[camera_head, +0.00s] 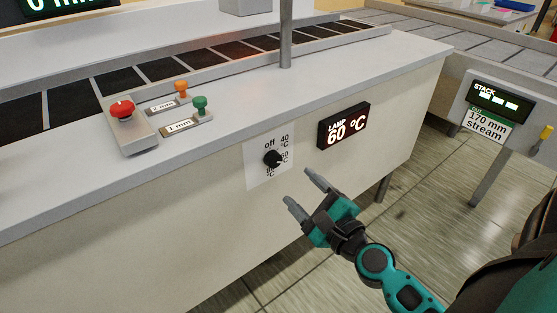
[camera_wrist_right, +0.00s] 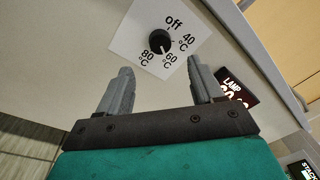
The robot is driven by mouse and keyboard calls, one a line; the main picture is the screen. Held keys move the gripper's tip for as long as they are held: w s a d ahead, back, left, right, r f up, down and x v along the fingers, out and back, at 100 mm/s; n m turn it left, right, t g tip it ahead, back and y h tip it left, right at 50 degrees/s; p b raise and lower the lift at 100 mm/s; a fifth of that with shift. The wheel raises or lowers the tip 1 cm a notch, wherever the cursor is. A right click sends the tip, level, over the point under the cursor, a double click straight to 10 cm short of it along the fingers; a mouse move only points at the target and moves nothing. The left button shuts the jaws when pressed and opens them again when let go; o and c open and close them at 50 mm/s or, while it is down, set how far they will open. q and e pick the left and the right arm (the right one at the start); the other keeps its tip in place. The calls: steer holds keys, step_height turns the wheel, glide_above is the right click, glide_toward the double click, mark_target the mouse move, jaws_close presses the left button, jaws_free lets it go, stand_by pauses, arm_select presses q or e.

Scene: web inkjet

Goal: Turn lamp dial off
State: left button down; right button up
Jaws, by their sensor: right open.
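The black lamp dial (camera_head: 272,158) sits on a white label plate on the front of the grey machine. The plate carries the marks off, 40, 60 and 80 °C. In the right wrist view the dial (camera_wrist_right: 160,41) shows whole, with its pointer toward the 60 °C mark. The lamp display (camera_head: 343,126) beside it reads LAMP 60 °C. My right gripper (camera_head: 299,187) is open and empty, in front of the panel, below and right of the dial, apart from it. In the right wrist view its fingers (camera_wrist_right: 158,88) stand wide apart, with the dial beyond them. My left gripper is not in view.
A red button box (camera_head: 123,112) and orange (camera_head: 181,88) and green (camera_head: 200,104) knobs stand on the machine's top ledge. A metal post (camera_head: 286,35) rises from it. A stack display (camera_head: 501,100) stands at right. Floor is open between.

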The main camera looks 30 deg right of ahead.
mark_target(275, 162)
steer(key=w+p, duration=0.2)
steer(key=w, duration=0.7)
steer(key=shift+w+d, duration=0.1)
steer(key=shift+w, duration=0.25)
steer(key=c, duration=1.1)
